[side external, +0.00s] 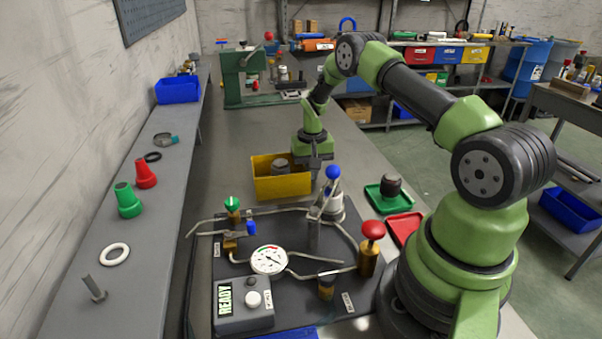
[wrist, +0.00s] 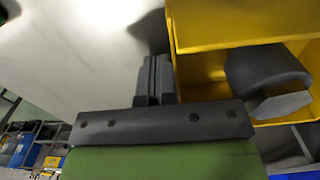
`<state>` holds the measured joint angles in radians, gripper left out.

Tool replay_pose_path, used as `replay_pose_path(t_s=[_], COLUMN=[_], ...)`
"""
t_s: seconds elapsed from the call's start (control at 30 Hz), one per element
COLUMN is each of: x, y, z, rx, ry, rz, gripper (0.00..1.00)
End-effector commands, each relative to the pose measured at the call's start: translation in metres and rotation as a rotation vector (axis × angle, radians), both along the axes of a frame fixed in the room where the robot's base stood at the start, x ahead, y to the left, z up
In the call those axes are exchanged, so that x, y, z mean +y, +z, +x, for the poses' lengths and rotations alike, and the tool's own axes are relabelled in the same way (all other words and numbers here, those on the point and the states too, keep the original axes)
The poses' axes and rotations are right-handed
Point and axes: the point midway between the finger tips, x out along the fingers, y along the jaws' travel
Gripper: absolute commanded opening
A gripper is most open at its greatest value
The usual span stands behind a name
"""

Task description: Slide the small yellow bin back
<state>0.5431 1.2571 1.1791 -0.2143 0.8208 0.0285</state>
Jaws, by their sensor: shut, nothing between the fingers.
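The small yellow bin (side external: 281,184) stands on the grey bench, behind the dark plate with the gauge and pipes. A dark grey object (side external: 280,166) lies inside it. My gripper (side external: 315,168) is at the right end of the bin, pointing down. In the wrist view the yellow bin (wrist: 190,82) fills the upper right, with the dark object (wrist: 265,75) in it. The shut fingers (wrist: 154,78) are empty, just outside the bin wall. They are very close to the wall; I cannot tell if they touch it.
A blue-knobbed lever (side external: 333,173) stands just in front of my gripper. A green tray (side external: 388,193) with a dark knob and a red tray (side external: 405,228) are at the right. A green press (side external: 245,80) stands far back. The bench (side external: 240,133) behind the bin is clear.

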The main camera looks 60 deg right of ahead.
Motion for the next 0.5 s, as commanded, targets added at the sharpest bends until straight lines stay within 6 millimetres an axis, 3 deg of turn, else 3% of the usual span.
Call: replay_pose_path(t_s=[0.5], x=[0.014], y=[0.000], z=[0.013], rx=[-0.001], ry=[0.000], rz=[-0.001], gripper=[0.00])
